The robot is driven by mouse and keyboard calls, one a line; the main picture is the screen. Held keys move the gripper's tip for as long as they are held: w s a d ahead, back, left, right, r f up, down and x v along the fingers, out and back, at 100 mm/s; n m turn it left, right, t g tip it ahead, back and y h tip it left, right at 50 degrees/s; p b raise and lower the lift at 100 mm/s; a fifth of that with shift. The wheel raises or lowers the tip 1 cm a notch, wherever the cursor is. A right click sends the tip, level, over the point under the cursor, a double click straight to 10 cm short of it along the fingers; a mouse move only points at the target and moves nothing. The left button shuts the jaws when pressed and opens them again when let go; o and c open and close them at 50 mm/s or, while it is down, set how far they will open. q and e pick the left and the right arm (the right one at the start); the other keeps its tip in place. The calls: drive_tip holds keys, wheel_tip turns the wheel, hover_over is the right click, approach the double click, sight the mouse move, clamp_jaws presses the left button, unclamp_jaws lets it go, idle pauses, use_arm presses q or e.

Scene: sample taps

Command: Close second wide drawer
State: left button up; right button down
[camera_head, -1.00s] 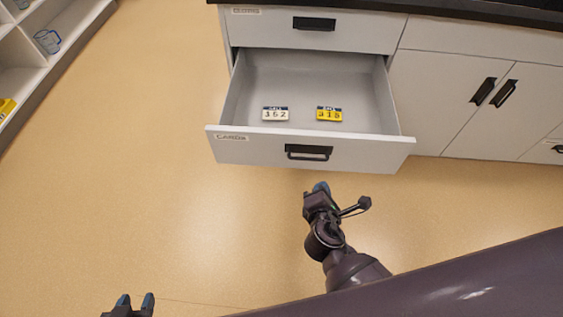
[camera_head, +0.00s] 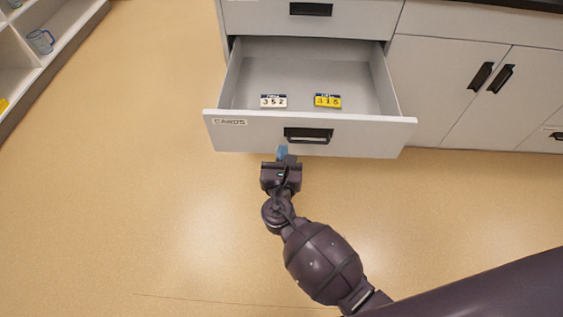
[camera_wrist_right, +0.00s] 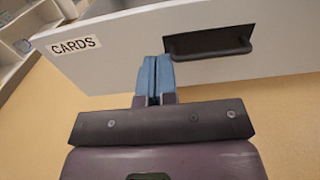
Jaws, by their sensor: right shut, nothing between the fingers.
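The wide drawer labelled CARDS (camera_head: 250,133) is pulled out below another drawer, with a black handle (camera_head: 308,135) on its front. Its front also fills the top of the right wrist view (camera_wrist_right: 120,60). Inside lie a white card (camera_head: 273,101) marked 352 and a yellow card (camera_head: 327,101), probably marked 315. My right gripper (camera_head: 283,152) is shut and empty, its blue fingertips at the lower edge of the drawer front, just left of the handle. In the right wrist view the fingers (camera_wrist_right: 154,62) point at the front; I cannot tell whether they touch. My left gripper is out of view.
The drawer above (camera_head: 350,20) looks shut. Cupboard doors (camera_head: 450,95) with black handles are shut at the right. An open shelf (camera_head: 45,70) with a blue-rimmed beaker (camera_head: 41,41) stands at the far left. The floor (camera_head: 130,180) is clear.

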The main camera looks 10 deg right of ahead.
sight(285, 121)
drive_tip(key=x, duration=0.3)
drive_tip(key=b+x, duration=0.1)
drive_tip(key=x, duration=0.3)
drive_tip(key=shift+w+d+f, duration=0.15)
drive_tip(key=shift+w+f, duration=0.1)
drive_tip(key=shift+w, duration=0.05)
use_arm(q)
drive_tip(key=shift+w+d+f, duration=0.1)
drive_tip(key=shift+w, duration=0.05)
use_arm(e)
drive_tip(key=shift+w+d+r, duration=0.1)
drive_tip(key=shift+w+r, duration=0.05)
drive_tip(key=shift+w, duration=0.25)
